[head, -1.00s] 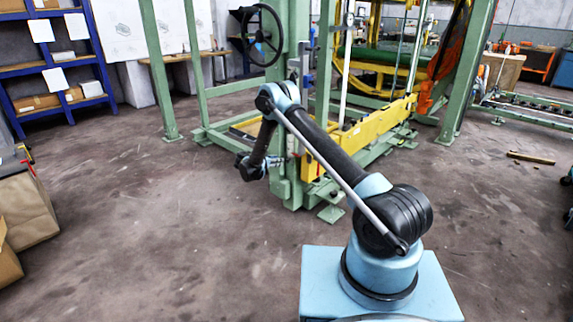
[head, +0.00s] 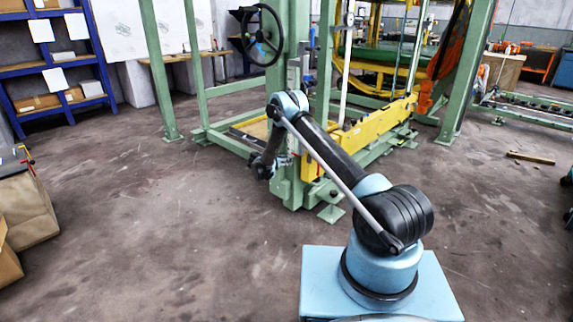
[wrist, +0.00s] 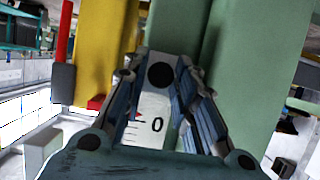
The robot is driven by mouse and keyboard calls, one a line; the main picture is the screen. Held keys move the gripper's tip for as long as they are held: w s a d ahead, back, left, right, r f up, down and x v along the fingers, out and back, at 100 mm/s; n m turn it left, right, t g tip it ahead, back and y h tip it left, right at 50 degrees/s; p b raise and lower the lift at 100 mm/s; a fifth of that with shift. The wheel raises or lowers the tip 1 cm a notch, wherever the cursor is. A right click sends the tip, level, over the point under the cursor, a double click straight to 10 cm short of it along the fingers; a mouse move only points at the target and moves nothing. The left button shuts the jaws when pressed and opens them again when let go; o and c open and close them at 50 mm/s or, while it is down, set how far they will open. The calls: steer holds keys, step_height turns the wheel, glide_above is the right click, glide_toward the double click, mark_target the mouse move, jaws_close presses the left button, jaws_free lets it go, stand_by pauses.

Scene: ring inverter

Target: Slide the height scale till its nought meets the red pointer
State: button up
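The height scale (wrist: 152,130) is a white plate with black tick marks and a black 0, seen between my fingers in the wrist view. A small red tip, apparently the red pointer (wrist: 138,115), shows at its left edge, slightly above the nought in the picture. Its exact offset from the nought's tick is too small to tell. A grey block with a round black spot (wrist: 160,76) lies beyond the white plate. My gripper (wrist: 157,68) looks open, its fingers on either side of this block; contact is unclear. In the head view my gripper (head: 284,160) is at the green post, partly hidden.
A green post (wrist: 250,60) stands right behind the scale, with a yellow beam (wrist: 103,45) to its left. A black handwheel (head: 262,35) is higher on the machine. Open floor lies left.

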jaws_close()
steer(key=shift+f, duration=0.6)
steer(key=shift+o, duration=1.8)
jaws_free()
steer(key=v, duration=1.2)
